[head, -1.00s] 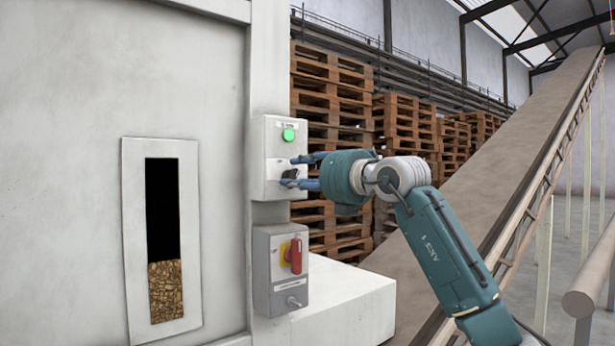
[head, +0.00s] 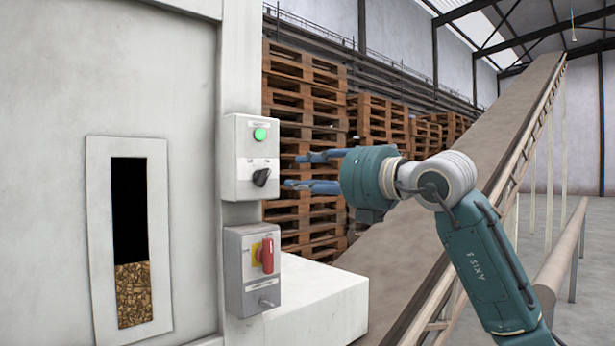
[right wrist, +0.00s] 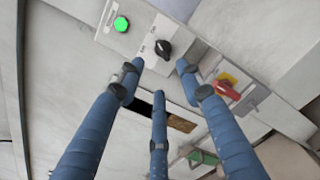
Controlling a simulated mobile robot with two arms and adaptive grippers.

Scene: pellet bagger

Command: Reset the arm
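My right gripper (head: 312,171) is open and empty in the head view, its blue fingers pointing left at the control box (head: 228,150) with a clear gap between. The box carries a lit green button (head: 260,134) and a black rotary knob (head: 261,177), which sits tilted. In the right wrist view, the black knob (right wrist: 163,48) lies beyond the spread fingers (right wrist: 160,85), and nothing is between them. The green button (right wrist: 121,24) is up and left of it. My left gripper is not in view.
Below the control box is a grey box with a red switch handle (head: 267,256) on a yellow plate. A white ledge (head: 320,300) juts out below. A sight window (head: 133,295) shows pellets at its bottom. Pallet stacks (head: 305,110) and a sloping conveyor (head: 470,170) stand behind.

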